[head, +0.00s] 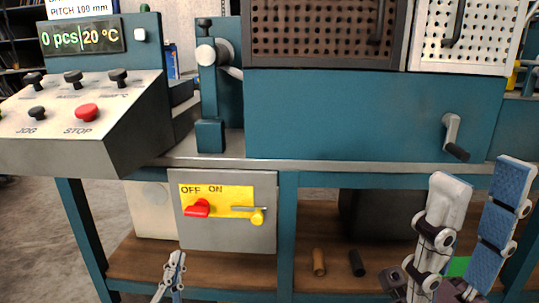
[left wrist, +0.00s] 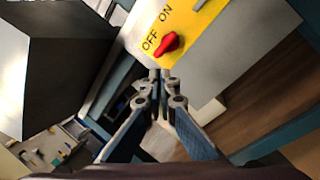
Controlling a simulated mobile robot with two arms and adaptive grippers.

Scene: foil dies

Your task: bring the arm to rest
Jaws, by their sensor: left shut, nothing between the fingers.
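My left gripper (head: 175,262) is shut and empty, low in the head view, in front of the machine and below the switch box (head: 225,240). In the left wrist view its fingertips (left wrist: 160,76) are together, just below the red switch (left wrist: 168,43) in the picture, with no visible contact. The red switch also shows in the head view (head: 197,209) on a yellow plate (head: 230,191), below the word OFF. My right gripper (head: 479,184) is at the lower right, its two fingers spread apart with nothing visible held between them.
A sloped control panel (head: 60,150) with black knobs and a red STOP button (head: 87,112) is at the left; its display (head: 81,37) reads 0 pcs, 20 °C. A crank (head: 453,135) sticks out at the right. Two small handles (head: 318,262) (head: 357,263) lie on the lower wooden shelf.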

